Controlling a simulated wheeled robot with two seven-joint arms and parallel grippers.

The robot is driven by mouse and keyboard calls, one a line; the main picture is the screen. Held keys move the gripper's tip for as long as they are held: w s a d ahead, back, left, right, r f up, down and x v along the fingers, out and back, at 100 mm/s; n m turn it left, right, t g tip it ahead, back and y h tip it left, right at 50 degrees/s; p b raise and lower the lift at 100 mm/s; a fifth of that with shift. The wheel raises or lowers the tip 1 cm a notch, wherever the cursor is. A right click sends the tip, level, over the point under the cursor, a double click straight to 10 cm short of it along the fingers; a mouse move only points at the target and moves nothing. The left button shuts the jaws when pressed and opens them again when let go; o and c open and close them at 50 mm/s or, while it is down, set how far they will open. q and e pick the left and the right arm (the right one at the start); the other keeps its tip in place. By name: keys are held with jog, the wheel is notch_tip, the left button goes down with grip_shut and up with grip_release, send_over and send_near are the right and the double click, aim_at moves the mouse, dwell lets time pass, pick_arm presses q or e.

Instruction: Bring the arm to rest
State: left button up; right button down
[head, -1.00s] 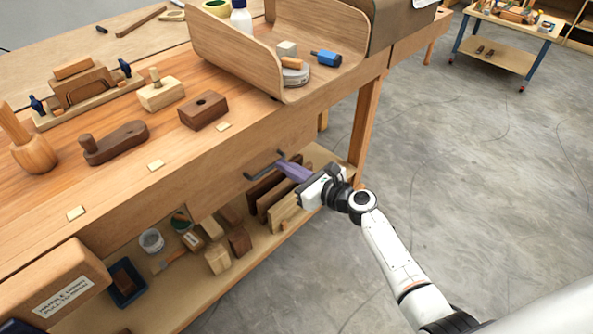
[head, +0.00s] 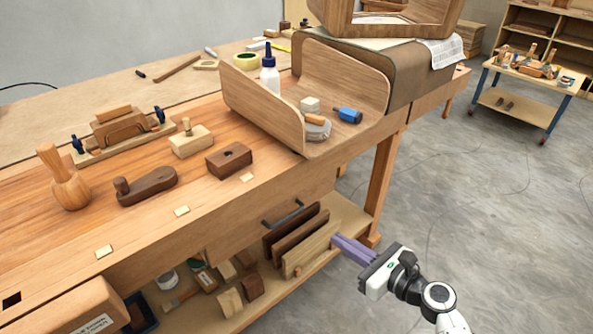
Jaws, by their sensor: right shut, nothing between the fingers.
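My right gripper (head: 352,250) has purple fingers and a white and black body. It is shut and empty. It is in front of the workbench (head: 221,208), low and to the right of the dark drawer handle (head: 283,213), and apart from it. In the picture its fingertips lie close to the boards standing on the lower shelf; I cannot tell whether they touch. The right forearm comes in from the bottom right. My left gripper is not in view.
A curved wooden tray (head: 262,103) on the bench holds a blue-handled tool (head: 348,115) and small items. A mallet (head: 64,182) and wooden planes stand to the left. Upright boards (head: 310,250) stand on the lower shelf (head: 347,213). The grey floor (head: 480,220) on the right is clear.

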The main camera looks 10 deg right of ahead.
jog(key=s+a+f+n+g+h, duration=0.2)
jog(key=s+f+n, duration=0.4)
jog(key=s+n, duration=0.5)
jog(key=s+a+f+n+g+h, duration=0.2)
jog(key=s+f+n, duration=0.5)
jog(key=n, duration=1.4)
jog(key=s+a+g, duration=0.1)
jog(key=s+a, duration=0.1)
jog(key=s, duration=0.3)
jog(key=shift+s+n+h, duration=0.2)
jog(key=shift+n+h, duration=0.1)
jog(key=shift+n, duration=0.1)
